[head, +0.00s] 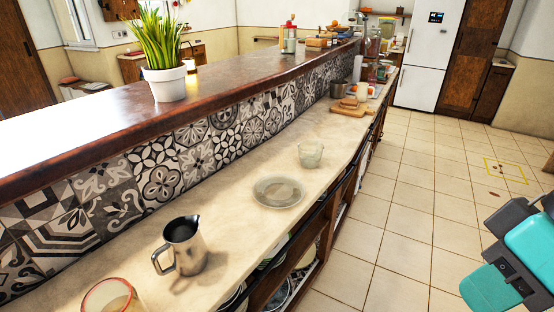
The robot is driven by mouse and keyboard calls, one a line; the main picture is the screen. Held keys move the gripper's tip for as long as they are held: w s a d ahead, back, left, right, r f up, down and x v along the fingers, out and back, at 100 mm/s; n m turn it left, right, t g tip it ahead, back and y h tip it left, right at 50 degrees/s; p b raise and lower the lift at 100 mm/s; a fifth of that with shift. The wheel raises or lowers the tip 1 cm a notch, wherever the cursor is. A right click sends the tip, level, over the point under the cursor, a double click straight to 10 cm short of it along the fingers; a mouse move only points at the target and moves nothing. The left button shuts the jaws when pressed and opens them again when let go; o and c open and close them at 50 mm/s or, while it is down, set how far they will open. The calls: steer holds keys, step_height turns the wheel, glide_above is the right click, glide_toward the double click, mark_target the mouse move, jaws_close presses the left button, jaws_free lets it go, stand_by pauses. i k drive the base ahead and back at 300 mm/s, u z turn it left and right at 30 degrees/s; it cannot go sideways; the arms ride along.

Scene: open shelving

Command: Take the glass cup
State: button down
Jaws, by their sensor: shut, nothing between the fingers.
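A clear glass cup (310,155) stands upright on the pale stone counter (235,225), near the middle of the head view. Another glass vessel (112,297) with a reddish rim shows at the bottom left, cut off by the picture's edge. I cannot tell from the picture which of the two is the cup named. Teal and grey links of my arm show at the lower right, over the floor and apart from the counter. My gripper's fingers are not in view.
A glass plate (278,191) and a metal pitcher (181,247) stand on the counter nearer than the clear cup. A cutting board (349,110) with food lies farther back. Open shelves with dishes are under the counter.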

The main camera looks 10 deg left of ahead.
mark_target(312, 153)
steer(key=u, duration=0.5)
steer(key=i, duration=0.5)
steer(key=z, duration=1.35)
steer(key=i, duration=2.9)
steer(key=u, duration=3.85)
